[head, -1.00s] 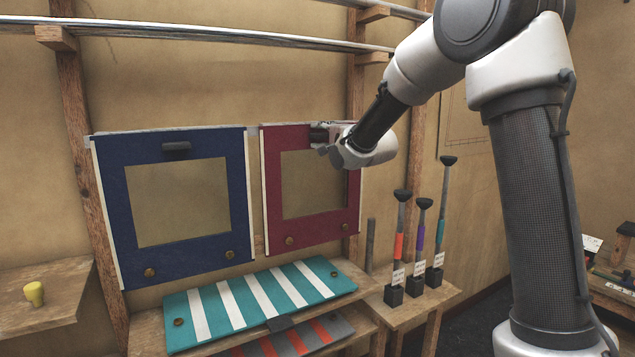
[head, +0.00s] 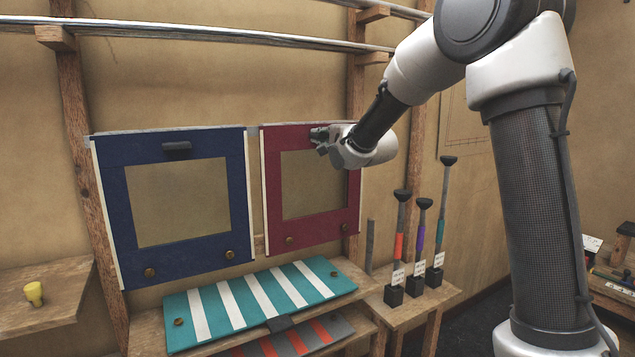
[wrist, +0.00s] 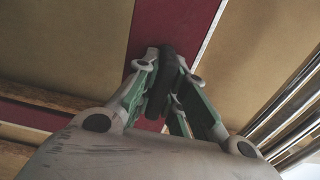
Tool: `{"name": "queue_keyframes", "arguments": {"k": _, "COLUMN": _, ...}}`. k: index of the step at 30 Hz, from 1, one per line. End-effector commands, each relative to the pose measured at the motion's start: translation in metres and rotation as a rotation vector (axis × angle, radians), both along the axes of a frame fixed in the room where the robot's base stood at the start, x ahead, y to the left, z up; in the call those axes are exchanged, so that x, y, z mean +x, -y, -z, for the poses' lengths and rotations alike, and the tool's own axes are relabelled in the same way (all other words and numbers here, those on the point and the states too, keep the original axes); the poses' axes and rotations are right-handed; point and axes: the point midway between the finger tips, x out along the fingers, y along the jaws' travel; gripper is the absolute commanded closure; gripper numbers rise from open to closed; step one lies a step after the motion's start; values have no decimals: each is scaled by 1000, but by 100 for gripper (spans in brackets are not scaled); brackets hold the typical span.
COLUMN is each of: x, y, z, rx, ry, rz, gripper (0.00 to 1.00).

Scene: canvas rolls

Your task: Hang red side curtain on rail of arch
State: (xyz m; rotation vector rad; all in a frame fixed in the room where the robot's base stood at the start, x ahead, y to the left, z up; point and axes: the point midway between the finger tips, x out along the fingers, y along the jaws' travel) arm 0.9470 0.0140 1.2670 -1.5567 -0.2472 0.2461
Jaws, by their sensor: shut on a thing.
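The red side curtain (head: 276,225) is a crimson panel with a tan window and two round studs near its bottom. It is upright against the wall frame, right of a blue panel. My gripper (head: 318,138) is at the top middle of the red curtain. The wrist view shows my gripper (wrist: 160,85) shut on the curtain's dark handle (wrist: 166,60), with the crimson cloth (wrist: 178,20) behind. Fingers and wrist hide part of the handle and curtain. Metal rails (head: 205,36) run along the wall above the panels.
The blue panel (head: 122,200) stands close at the left. A teal-and-white striped panel (head: 235,300) lies on a shelf below, above a grey-and-orange one (head: 290,345). Tools in black holders (head: 393,296) stand at the right.

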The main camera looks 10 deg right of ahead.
Motion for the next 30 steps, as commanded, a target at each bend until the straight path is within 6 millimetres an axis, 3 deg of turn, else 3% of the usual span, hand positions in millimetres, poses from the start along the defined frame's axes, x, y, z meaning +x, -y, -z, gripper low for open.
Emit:
{"name": "queue_keyframes", "arguments": {"k": 9, "x": 0, "y": 0, "z": -1, "rx": 0, "ry": 0, "rz": 0, "gripper": 100}}
{"name": "queue_keyframes", "arguments": {"k": 30, "x": 0, "y": 0, "z": -33, "rx": 0, "ry": 1, "rz": 0, "gripper": 100}}
